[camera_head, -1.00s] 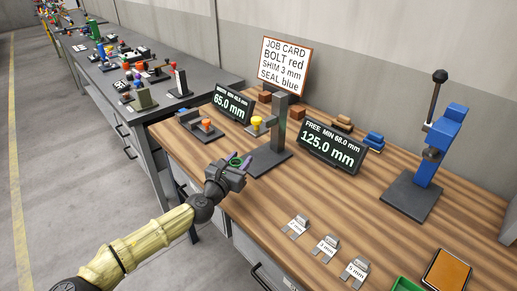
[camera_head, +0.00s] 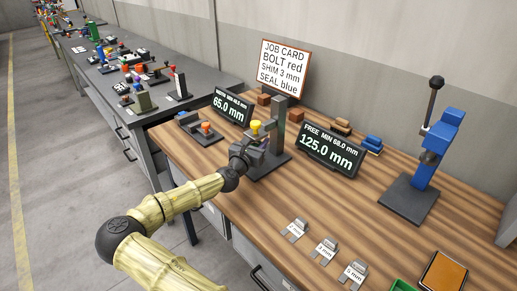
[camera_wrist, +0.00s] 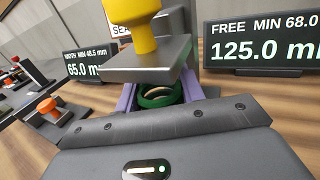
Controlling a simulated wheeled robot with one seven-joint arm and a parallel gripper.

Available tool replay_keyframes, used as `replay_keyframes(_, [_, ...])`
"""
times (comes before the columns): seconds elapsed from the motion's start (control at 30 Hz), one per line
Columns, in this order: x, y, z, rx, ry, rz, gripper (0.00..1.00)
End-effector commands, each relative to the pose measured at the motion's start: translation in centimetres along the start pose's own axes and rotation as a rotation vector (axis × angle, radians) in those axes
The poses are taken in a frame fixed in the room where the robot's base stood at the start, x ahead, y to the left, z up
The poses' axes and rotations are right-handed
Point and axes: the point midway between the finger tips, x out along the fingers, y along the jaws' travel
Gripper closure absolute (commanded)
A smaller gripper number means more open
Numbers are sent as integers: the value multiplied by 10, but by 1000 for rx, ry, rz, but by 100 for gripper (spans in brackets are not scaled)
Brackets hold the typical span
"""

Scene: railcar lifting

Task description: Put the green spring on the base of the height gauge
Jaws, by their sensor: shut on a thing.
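The height gauge has a grey upright column (camera_head: 278,125), a dark flat base (camera_head: 284,159) and a yellow knob (camera_head: 256,127) on its arm. My gripper (camera_head: 250,152) is at the front left of the gauge, low and close to the base. In the wrist view, its purple fingers (camera_wrist: 159,96) are shut on the green spring (camera_wrist: 160,101), seen as a ring from above. The gauge's grey arm plate (camera_wrist: 148,62) covers part of the view just beyond the spring. The spring's lower end is hidden, so I cannot tell whether it touches the base.
A display (camera_head: 331,149) reads FREE 125.0 mm, and another (camera_head: 232,105) reads 65.0 mm. A fixture with an orange knob (camera_head: 206,127) stands left. A blue press (camera_head: 437,145) stands right. Several labelled shims (camera_head: 324,250) lie in front, with clear wood between.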

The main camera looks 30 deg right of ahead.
Motion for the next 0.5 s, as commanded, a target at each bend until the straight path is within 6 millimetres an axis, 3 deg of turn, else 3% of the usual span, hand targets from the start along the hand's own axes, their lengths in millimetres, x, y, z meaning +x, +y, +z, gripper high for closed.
replay_keyframes(0.1, [11, 0, 2, 2, -1, 0, 93])
replay_keyframes(0.3, [9, 0, -29, -1, -1, 0, 93])
replay_keyframes(0.5, [9, -1, -34, 1, -3, -3, 93])
